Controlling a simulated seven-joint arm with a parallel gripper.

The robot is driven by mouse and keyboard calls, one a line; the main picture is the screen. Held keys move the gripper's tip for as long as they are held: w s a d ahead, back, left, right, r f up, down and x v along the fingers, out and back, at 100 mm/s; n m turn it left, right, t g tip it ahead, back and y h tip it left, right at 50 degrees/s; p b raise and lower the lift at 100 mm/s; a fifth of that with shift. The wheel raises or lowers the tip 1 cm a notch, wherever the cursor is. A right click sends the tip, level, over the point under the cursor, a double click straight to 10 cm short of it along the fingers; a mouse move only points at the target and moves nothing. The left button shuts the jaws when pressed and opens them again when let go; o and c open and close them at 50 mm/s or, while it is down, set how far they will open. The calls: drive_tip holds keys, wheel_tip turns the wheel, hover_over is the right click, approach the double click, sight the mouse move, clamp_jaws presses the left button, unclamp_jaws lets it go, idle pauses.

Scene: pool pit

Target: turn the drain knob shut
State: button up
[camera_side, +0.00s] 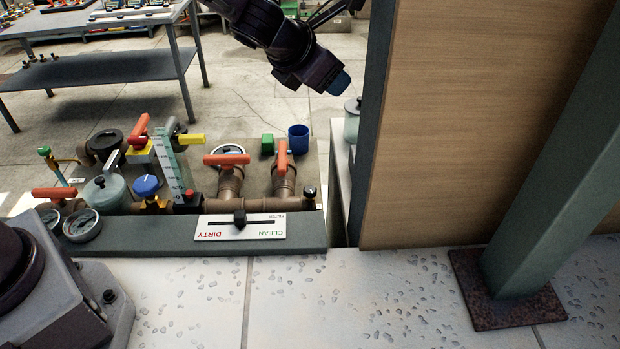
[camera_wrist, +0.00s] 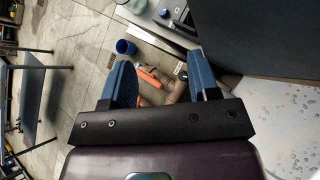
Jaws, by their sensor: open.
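Several valves and knobs sit on the brown pipework in the side view; no readable label shows which is the drain knob. They include a round blue knob (camera_side: 146,186), a small dark knob (camera_side: 309,192) at the right pipe end, and orange lever handles (camera_side: 227,160) and (camera_side: 283,155). My gripper (camera_side: 340,82) hangs above and right of the pipework, its blue fingertips in the air. In the wrist view my gripper (camera_wrist: 160,78) is open and empty. An orange handle (camera_wrist: 150,76) and brown pipe (camera_wrist: 178,92) show below, between the fingers, apart from them.
A blue cup (camera_side: 298,138) and a green block (camera_side: 267,144) stand behind the pipes. A wooden panel (camera_side: 470,120) rises close on the right. A clean/dirty filter plate (camera_side: 240,232) lies on the front ledge. A shelf table (camera_side: 100,68) stands at the back left.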

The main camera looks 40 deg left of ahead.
wheel_tip(320, 180, down, 9)
drive_tip(key=n+g+y, duration=0.2)
drive_tip(key=n+g, duration=0.1)
drive_tip(key=n, duration=0.4)
drive_tip(key=n+g, duration=0.4)
drive_tip(key=n, duration=0.1)
approach(310, 190)
drive_tip(key=x, duration=0.8)
drive_tip(key=shift+w+f, duration=0.1)
drive_tip(key=shift+f, duration=0.3)
drive_tip(key=shift+a, duration=0.1)
drive_tip(key=shift+m+t, duration=0.3)
drive_tip(key=c, duration=0.9)
